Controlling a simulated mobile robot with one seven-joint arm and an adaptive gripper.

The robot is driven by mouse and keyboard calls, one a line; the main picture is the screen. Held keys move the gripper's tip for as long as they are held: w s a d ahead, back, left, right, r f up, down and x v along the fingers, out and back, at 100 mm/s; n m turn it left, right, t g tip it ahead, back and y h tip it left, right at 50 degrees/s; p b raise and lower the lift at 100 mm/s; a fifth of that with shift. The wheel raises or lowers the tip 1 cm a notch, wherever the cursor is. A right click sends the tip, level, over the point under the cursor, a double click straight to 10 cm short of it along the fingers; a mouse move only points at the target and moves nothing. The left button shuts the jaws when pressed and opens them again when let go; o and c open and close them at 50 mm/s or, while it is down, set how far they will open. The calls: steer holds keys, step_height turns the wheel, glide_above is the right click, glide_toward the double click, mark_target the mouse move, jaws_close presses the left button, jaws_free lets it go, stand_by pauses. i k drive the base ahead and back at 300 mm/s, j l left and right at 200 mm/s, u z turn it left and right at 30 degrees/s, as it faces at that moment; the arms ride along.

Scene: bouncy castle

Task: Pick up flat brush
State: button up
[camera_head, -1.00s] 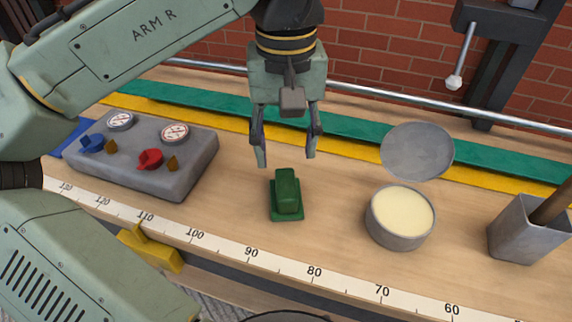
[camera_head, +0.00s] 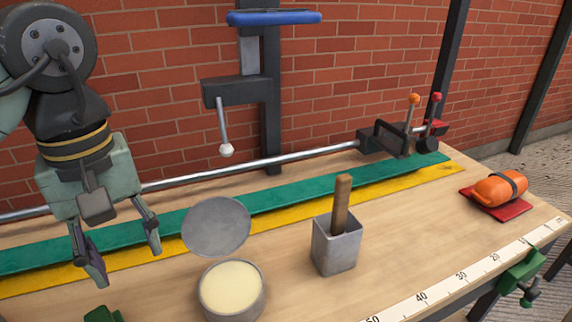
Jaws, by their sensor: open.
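A wooden handle (camera_head: 341,205) stands nearly upright in a grey square metal holder (camera_head: 337,246) on the workbench. It may be the flat brush; its lower end is hidden inside the holder. My gripper (camera_head: 126,266) is at the left, open and empty, with its fingers pointing down above the bench. It is well to the left of the holder. A round tin of cream-coloured paste (camera_head: 231,288) and its grey lid (camera_head: 216,226) lie between them.
A green block (camera_head: 103,314) is partly cut off below my gripper. An orange strapped bundle (camera_head: 499,188) lies on a red pad (camera_head: 514,209) at the right.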

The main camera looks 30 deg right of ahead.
mark_target(343, 181)
steer(key=z, duration=1.1)
